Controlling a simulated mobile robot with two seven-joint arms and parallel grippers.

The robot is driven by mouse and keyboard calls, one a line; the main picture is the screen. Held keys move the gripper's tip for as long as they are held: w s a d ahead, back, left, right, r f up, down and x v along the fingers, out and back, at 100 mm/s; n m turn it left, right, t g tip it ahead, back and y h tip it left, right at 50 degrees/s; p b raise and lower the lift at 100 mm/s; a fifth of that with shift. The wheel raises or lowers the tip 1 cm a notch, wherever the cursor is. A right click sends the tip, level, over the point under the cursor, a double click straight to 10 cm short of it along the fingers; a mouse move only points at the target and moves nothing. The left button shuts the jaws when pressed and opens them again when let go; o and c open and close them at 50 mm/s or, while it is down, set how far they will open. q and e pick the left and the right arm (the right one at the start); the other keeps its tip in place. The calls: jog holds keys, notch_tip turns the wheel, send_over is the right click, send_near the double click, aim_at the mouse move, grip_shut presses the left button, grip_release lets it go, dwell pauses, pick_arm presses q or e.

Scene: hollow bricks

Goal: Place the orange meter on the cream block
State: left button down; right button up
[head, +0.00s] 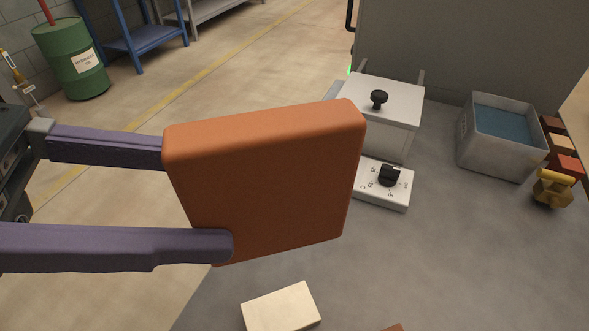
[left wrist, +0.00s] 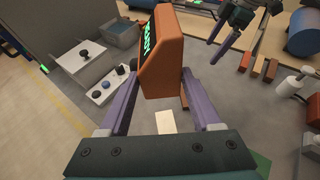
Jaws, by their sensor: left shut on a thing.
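The orange meter (head: 268,180) is a thick rounded box held up in front of the head camera. My left gripper (head: 198,198) is shut on it, with one purple finger on each side. In the left wrist view the meter (left wrist: 162,62) shows a dark face with green digits. The cream block (head: 282,307) lies flat on the grey table, below the meter in the head view and apart from it. It also shows between the fingers in the left wrist view (left wrist: 166,122). My right gripper (left wrist: 219,40) is at the top right there, its fingers apart and empty.
A white box with a black knob (head: 385,105) and a white dial panel (head: 375,195) stand behind the meter. A grey bin (head: 490,150) with blue contents and several small blocks (head: 565,165) are at the right. The table right of the cream block is mostly clear.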

pick_arm(q)
jog(key=shift+f+b, duration=2.55)
jog(key=shift+f, duration=7.5)
pick_arm(e)
jog(key=shift+s+x, duration=0.2)
jog(key=shift+x, duration=0.7)
jog(key=shift+s+x, duration=0.2)
jog(key=shift+x, duration=0.65)
jog(key=shift+s+x, duration=0.2)
jog(key=shift+x, duration=0.7)
jog(key=shift+f, duration=0.15)
pick_arm(q)
jog(key=shift+f, duration=0.15)
pick_arm(e)
jog(key=shift+f, duration=0.2)
pick_arm(q)
jog(key=shift+c, duration=0.4)
grip_release()
